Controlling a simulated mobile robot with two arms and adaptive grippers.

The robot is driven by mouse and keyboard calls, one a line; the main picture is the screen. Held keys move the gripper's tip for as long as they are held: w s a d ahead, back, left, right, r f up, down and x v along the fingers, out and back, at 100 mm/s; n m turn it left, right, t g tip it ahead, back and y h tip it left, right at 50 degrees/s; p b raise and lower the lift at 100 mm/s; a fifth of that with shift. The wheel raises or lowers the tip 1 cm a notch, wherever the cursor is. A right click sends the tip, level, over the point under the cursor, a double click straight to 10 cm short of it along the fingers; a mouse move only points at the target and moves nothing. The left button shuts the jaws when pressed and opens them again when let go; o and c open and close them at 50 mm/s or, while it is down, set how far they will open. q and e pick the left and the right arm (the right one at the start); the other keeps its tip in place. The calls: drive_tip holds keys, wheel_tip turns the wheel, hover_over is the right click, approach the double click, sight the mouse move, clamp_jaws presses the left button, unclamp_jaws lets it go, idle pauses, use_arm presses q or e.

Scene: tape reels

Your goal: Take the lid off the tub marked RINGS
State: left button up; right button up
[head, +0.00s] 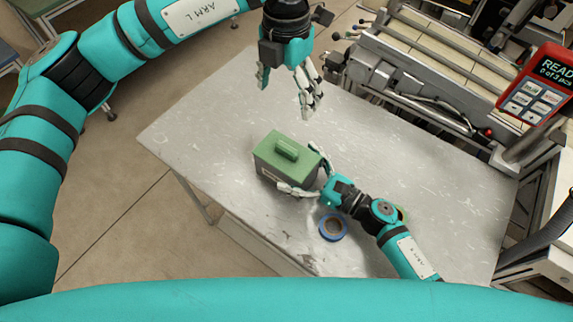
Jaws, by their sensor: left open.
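The lid has a raised block handle (288,147). A pale label shows on the tub's front wall, too small to read. My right gripper (301,169) has its fingers on either side of the tub's right end, seemingly touching its walls. My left gripper (287,94) is open and empty, above and behind the tub, fingers pointing down, apart from the lid.
A blue tape reel (333,227) lies on the table (420,160) just in front of my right gripper. A machine with rails (430,60) and a red handheld panel (537,88) stand behind.

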drive_tip(key=c, duration=1.5)
drive_tip(key=shift+o, duration=0.2)
